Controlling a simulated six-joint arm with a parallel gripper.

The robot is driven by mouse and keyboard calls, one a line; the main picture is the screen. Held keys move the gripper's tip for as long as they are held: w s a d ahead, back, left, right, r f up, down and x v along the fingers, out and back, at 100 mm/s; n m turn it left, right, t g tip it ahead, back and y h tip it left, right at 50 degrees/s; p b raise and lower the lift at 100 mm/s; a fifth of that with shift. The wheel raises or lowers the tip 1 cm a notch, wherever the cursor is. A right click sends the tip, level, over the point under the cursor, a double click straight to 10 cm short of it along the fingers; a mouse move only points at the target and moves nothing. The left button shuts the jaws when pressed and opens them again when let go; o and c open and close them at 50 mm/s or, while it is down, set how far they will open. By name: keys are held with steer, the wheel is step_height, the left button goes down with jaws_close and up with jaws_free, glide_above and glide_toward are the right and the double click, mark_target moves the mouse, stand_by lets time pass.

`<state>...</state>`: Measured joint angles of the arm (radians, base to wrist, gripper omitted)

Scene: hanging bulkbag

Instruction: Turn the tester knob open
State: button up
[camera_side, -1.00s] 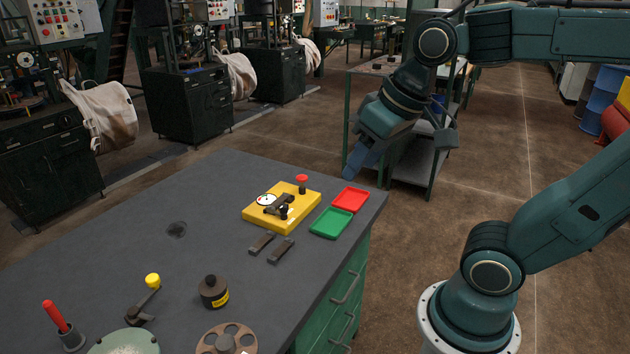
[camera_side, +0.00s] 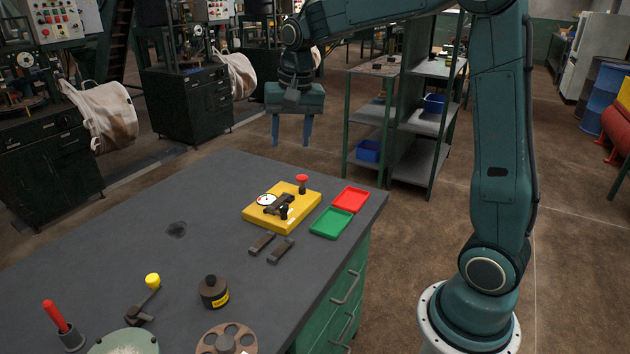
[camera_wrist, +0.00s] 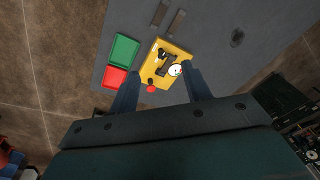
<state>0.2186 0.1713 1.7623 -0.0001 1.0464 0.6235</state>
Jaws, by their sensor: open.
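The yellow tester (camera_side: 281,208) lies on the grey workbench, with a round white dial (camera_side: 266,199), a dark clamp part (camera_side: 279,205) and a red-topped knob (camera_side: 302,181) at its far right corner. My gripper (camera_side: 292,144) hangs above and beyond the tester in the side view, fingers pointing down, open and empty. In the wrist view the tester (camera_wrist: 164,64) shows ahead between and beyond my open fingers (camera_wrist: 158,82). The red knob (camera_wrist: 152,89) shows close to the left finger there. My gripper touches nothing.
A red tray (camera_side: 350,199) and a green tray (camera_side: 331,222) lie right of the tester. Two dark bars (camera_side: 271,247) lie in front. A dark pot (camera_side: 213,291) and a yellow-knobbed lever (camera_side: 148,292) stand nearer. The bench's left middle (camera_side: 130,235) is mostly clear.

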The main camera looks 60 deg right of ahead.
mark_target(284, 205)
steer(key=w+d+f+m+g, duration=0.1)
steer(key=w+d+f+m, duration=0.3)
steer(key=w+d+f, duration=0.4)
step_height(284, 205, down, 3)
steer(key=shift+w+r+m+g, duration=0.2)
steer(key=shift+w+m+g, duration=0.2)
steer(key=shift+f, duration=0.15)
step_height(284, 205, down, 14)
steer(key=shift+a+r, duration=0.1)
steer(key=shift+r, duration=0.15)
steer(key=c, duration=1)
